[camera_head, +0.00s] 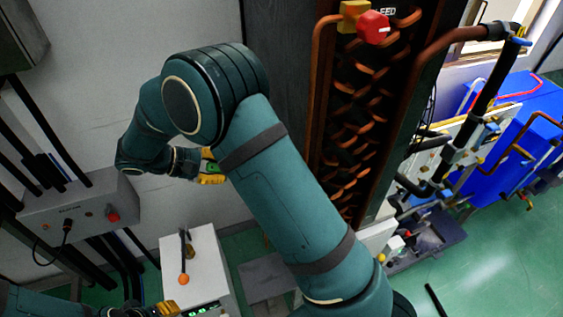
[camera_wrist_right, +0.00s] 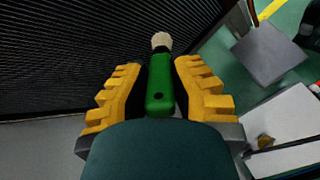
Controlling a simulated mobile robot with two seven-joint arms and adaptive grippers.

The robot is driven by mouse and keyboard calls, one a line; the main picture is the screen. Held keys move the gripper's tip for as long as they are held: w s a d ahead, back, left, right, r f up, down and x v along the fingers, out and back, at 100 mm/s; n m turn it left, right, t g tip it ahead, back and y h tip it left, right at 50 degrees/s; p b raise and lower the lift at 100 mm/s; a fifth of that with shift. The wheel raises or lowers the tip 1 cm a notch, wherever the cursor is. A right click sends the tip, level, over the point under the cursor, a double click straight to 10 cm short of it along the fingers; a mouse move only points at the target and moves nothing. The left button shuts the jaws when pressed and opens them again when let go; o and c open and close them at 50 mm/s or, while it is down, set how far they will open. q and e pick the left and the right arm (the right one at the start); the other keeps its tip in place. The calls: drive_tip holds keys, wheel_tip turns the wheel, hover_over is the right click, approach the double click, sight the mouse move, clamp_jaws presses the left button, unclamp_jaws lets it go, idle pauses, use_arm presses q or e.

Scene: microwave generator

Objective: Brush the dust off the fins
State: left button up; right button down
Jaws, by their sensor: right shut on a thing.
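My right gripper (camera_wrist_right: 160,85) is shut on a green-handled brush (camera_wrist_right: 160,88), with yellow fingers on both sides of the handle. The brush's pale round tip points away from the gripper, toward the top of the right wrist view. The dark, finely ribbed fins (camera_wrist_right: 60,55) fill the upper left of that view; the tip appears near their right edge, and contact cannot be told. Dust cannot be made out. In the head view my right gripper (camera_head: 212,168) is left of the coil unit, partly behind my forearm. My left gripper (camera_head: 166,308) is at the bottom edge, its fingers unclear.
The coil unit's copper bends (camera_head: 358,130) and a red knob (camera_head: 373,27) stand at upper centre. A white box (camera_head: 205,262) with an orange-tipped tool on top stands below my right gripper. A grey control box (camera_head: 85,210) is at left. Green floor (camera_head: 480,265) is open at lower right.

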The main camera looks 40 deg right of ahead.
idle(0.3)
drive_tip(key=shift+d, duration=0.1)
drive_tip(key=shift+s+d, duration=0.35)
drive_tip(key=shift+d, duration=0.85)
drive_tip(key=shift+s+d, duration=0.3)
drive_tip(key=shift+d, duration=0.9)
drive_tip(key=shift+s+d, duration=0.35)
drive_tip(key=shift+d, duration=0.85)
drive_tip(key=shift+s+d, duration=0.1)
drive_tip(key=shift+d, duration=0.5)
drive_tip(key=shift+s, duration=0.1)
drive_tip(key=shift+s+a, duration=0.95)
drive_tip(key=shift+s, duration=2.55)
drive_tip(key=shift+w+d+p, duration=0.2)
drive_tip(key=shift+w+d, duration=0.15)
drive_tip(key=shift+w, duration=0.85)
drive_tip(key=shift+w+d+p, duration=0.2)
drive_tip(key=shift+w+d, duration=0.15)
drive_tip(key=shift+w, duration=0.8)
drive_tip(key=shift+w+d+p, duration=0.2)
drive_tip(key=shift+w+d, duration=0.15)
drive_tip(key=shift+w, duration=0.85)
